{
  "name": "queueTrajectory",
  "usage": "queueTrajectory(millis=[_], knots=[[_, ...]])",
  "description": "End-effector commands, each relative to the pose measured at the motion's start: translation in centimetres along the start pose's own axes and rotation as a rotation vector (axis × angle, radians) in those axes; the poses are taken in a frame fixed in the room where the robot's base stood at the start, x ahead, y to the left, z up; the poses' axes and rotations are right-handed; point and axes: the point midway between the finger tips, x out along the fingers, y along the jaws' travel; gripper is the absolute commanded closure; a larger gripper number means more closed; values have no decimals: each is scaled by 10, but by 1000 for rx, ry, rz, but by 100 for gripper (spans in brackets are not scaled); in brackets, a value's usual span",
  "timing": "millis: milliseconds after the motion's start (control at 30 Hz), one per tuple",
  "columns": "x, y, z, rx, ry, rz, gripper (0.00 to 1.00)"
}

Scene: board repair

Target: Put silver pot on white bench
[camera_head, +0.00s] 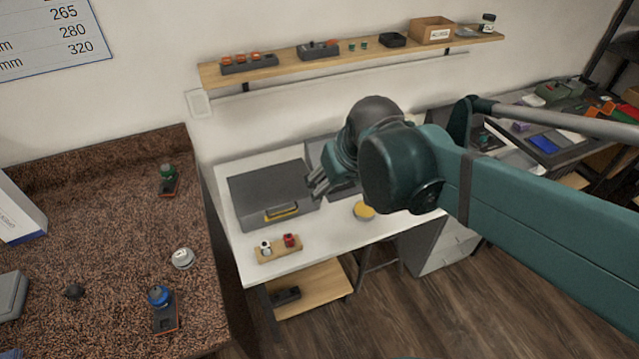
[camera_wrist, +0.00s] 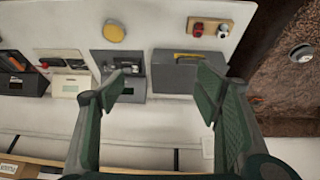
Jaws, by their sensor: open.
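A small round silver pot (camera_head: 183,258) with a pale top sits on the brown speckled counter at the left. It also shows at the right edge of the wrist view (camera_wrist: 302,53). The white bench (camera_head: 232,228) stands right of that counter, against the wall. My gripper (camera_head: 318,183) is above the bench, beside the grey case. In the wrist view my gripper (camera_wrist: 162,86) has its two green fingers wide apart with nothing between them. The pot is well away from the fingers.
On the bench are a grey case (camera_head: 265,190), a yellow-topped round pot (camera_head: 363,211) and a wooden holder (camera_head: 279,250) with white and red items. A blue-topped item (camera_head: 159,296) and a green-topped item (camera_head: 168,173) stand on the counter. A shelf (camera_head: 350,57) hangs above.

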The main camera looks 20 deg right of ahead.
Motion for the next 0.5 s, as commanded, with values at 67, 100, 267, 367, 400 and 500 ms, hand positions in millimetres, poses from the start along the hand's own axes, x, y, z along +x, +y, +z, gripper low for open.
queueTrajectory(millis=[67, 100, 267, 367, 400, 500], knots=[[-7, -7, 7, -1, 22, -5, 37], [-10, -10, 10, -1, 33, -7, 37], [-22, -22, 22, 3, 78, -17, 37], [-28, -28, 29, 6, 103, -24, 37], [-31, -31, 32, 7, 112, -27, 37], [-34, -35, 37, 8, 131, -33, 37]])
